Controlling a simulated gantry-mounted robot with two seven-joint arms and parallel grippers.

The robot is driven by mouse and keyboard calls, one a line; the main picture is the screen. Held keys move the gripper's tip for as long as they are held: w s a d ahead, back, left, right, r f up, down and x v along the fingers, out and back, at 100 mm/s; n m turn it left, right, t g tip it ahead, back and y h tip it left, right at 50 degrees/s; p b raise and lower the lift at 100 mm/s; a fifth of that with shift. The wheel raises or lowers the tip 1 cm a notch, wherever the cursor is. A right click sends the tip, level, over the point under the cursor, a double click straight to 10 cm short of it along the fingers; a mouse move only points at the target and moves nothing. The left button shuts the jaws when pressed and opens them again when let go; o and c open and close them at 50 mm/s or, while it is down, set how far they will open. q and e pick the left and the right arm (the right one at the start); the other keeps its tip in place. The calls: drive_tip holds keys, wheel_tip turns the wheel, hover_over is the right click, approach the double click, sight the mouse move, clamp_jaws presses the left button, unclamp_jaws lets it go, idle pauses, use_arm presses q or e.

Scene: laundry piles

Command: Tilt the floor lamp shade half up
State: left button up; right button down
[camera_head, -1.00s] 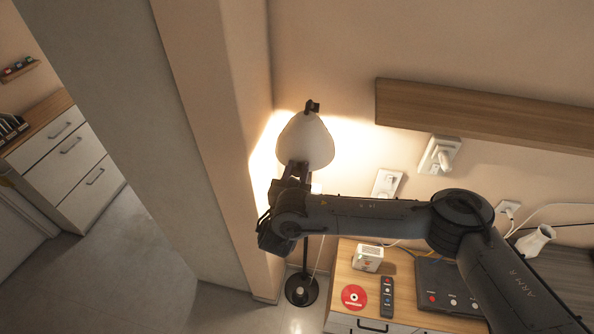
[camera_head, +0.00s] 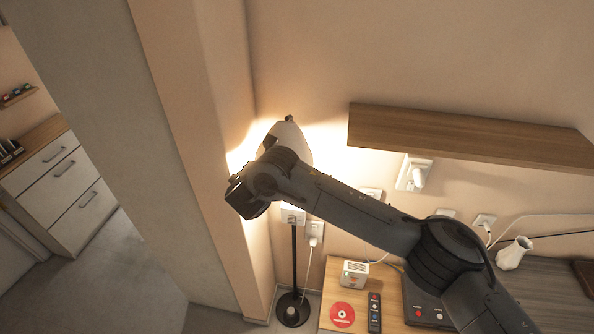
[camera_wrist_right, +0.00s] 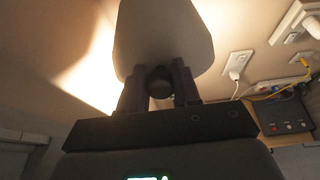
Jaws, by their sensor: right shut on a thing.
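The floor lamp's pale shade (camera_head: 292,140) is lit and stands near the wall corner. My right arm's wrist covers its lower part in the head view. Its thin dark pole (camera_head: 294,255) runs down to a round black base (camera_head: 291,310) on the floor. In the right wrist view the shade (camera_wrist_right: 163,35) fills the top middle. My right gripper (camera_wrist_right: 160,85) is shut on a dark round knob (camera_wrist_right: 160,78) at the shade's near edge. In the head view the fingers are hidden behind the wrist. My left gripper is not in view.
A wooden shelf (camera_head: 460,137) juts from the wall to the right. A wooden desk (camera_head: 328,318) below holds a small white box (camera_head: 355,273), a red disc (camera_head: 342,315), a remote (camera_head: 375,312) and a dark control box (camera_head: 425,302). A wall pillar (camera_head: 190,130) stands close left of the lamp.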

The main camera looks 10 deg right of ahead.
drive_tip(key=shift+w+d+r, duration=0.1)
drive_tip(key=shift+w+r, duration=0.05)
drive_tip(key=shift+r, duration=0.5)
drive_tip(key=shift+w+d+r, duration=0.1)
drive_tip(key=shift+r, duration=0.5)
drive_tip(key=c, duration=0.9)
unclamp_jaws()
drive_tip(key=shift+w, duration=0.1)
drive_tip(key=shift+o, duration=0.2)
drive_tip(key=shift+f, duration=0.1)
drive_tip(key=shift+a, duration=0.15)
